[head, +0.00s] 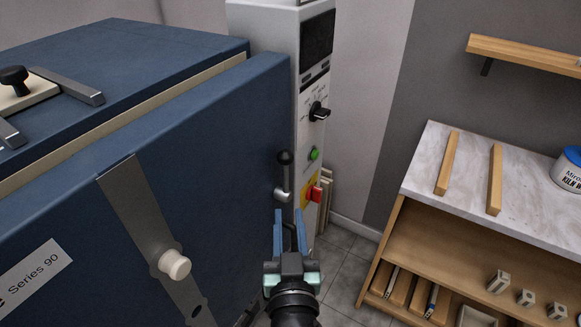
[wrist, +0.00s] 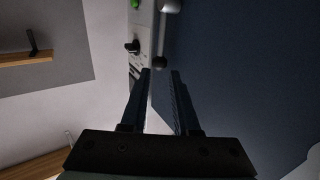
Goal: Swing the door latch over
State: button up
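The door latch is a short lever with a black ball knob (head: 285,157) above a silver pivot (head: 281,195), at the right edge of the blue kiln door (head: 225,150). The lever points up. In the wrist view the black knob (wrist: 160,63) appears just ahead of my fingertips, between their lines, with the silver pivot (wrist: 170,6) at the top edge. My gripper (head: 288,212) is open, its two blue fingers apart and empty, below the pivot in the head view. Its fingertips (wrist: 160,72) also show in the wrist view. I cannot tell the exact distance to the knob.
The kiln's control panel (head: 315,85) stands right behind the latch, with a black dial (head: 319,112), a green button (head: 314,154) and a red switch (head: 315,194). A marble-topped shelf unit (head: 470,175) stands on the right. Tiled floor (head: 345,260) lies between.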

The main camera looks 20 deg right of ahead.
aim_at(286, 170)
jog(key=p+x, duration=0.5)
jog(key=x, duration=0.7)
grip_shut()
dwell(1.4)
